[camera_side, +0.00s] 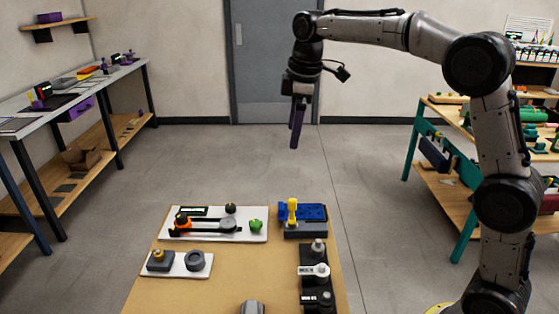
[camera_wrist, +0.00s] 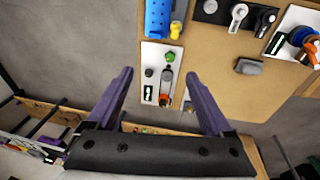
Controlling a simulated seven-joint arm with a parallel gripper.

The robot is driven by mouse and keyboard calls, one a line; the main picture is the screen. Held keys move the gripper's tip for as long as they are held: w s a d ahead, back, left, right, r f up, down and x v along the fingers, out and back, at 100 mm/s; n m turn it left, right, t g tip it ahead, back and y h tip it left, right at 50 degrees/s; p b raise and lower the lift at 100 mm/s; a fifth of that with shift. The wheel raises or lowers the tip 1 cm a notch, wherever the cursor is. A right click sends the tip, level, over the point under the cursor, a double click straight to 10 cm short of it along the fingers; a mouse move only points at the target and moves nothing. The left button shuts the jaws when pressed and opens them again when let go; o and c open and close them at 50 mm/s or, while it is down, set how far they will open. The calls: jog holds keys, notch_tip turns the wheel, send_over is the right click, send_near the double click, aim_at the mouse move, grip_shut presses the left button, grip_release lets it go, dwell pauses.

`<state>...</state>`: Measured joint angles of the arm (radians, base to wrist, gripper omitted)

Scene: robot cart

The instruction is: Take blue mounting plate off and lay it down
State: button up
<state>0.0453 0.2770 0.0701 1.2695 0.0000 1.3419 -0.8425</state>
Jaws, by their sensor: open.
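The blue mounting plate (camera_side: 316,212) lies on a dark grey block (camera_side: 305,231) at the far right corner of the cart top, with a yellow upright part (camera_side: 292,211) at its left side. In the wrist view the blue plate (camera_wrist: 157,20) is at the top edge, partly cut off, with the yellow part (camera_wrist: 176,30) beside it. My gripper (camera_side: 295,138) hangs high above and behind the cart, apart from everything, its purple fingers pointing down. In the wrist view my gripper (camera_wrist: 160,73) has its fingers wide apart with nothing held between them.
A white panel (camera_side: 245,236) with an orange part and a green knob (camera_side: 256,226) is left of the plate. A smaller white panel (camera_side: 179,272) sits nearer. Black fixtures (camera_side: 314,270) line the right edge. The wooden cart top (camera_side: 235,278) is bare in the middle.

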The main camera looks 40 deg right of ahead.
jog(key=w+f+g, duration=0.1)
jog(key=w+f, duration=0.4)
jog(key=f, duration=0.1)
jog(key=g, duration=0.1)
send_over(280, 206)
notch_tip(280, 206, down, 6)
jog(key=r, duration=0.1)
notch_tip(280, 206, down, 14)
jog(key=shift+w+f, duration=0.1)
jog(key=shift+f, duration=0.15)
jog(key=shift+r, duration=0.1)
grip_shut()
